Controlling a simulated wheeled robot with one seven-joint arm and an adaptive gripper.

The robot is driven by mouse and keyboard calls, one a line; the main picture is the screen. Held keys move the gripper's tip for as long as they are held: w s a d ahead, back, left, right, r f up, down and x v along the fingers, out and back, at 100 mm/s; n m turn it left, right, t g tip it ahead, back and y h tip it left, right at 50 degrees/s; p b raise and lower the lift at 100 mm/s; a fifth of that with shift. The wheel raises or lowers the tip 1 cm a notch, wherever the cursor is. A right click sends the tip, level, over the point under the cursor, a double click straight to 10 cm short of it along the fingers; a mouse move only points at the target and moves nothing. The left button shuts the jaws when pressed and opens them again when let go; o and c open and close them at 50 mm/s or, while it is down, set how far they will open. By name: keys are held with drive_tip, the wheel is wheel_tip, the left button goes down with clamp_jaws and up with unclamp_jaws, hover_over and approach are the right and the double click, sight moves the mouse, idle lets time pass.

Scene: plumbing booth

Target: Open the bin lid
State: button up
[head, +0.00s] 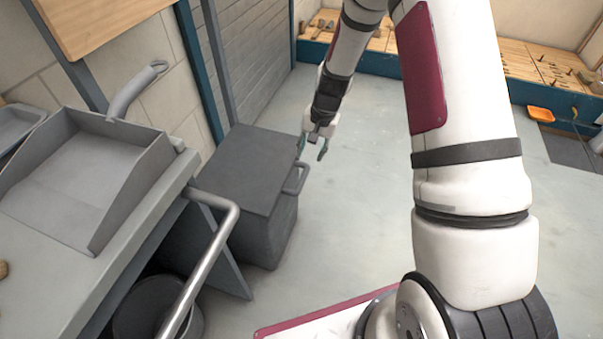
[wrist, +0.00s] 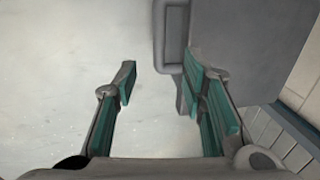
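The bin is a dark grey box with a flat lid (head: 243,165) lying shut on top. A bar handle (head: 297,179) sticks out from its right side in the head view. My gripper (head: 314,152) is near that side's far corner, beyond the handle. In the wrist view my gripper (wrist: 158,78) is open and nothing shows between its fingers but pale floor. The right finger overlaps the edge of the bin (wrist: 235,45), and the handle (wrist: 160,40) shows just ahead of the fingertips. Whether the finger touches the bin cannot be told.
A grey workbench (head: 150,225) with an open metal tray (head: 85,180) stands at the left, with a metal rail (head: 205,270) at its edge. A round dark bucket (head: 150,310) is below. The floor (head: 345,220) right of the bin is clear.

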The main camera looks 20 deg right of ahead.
sight(302, 178)
drive_tip(key=f+b, duration=0.1)
drive_tip(key=f, duration=0.3)
drive_tip(key=w+a+f+b, duration=0.1)
drive_tip(key=f, duration=0.3)
drive_tip(key=a+f, duration=0.1)
drive_tip(key=f, duration=0.3)
drive_tip(key=shift+w+f+b, duration=0.15)
drive_tip(key=shift+f+b, duration=0.15)
drive_tip(key=shift+b, duration=0.1)
drive_tip(key=shift+c, duration=0.6)
clamp_jaws()
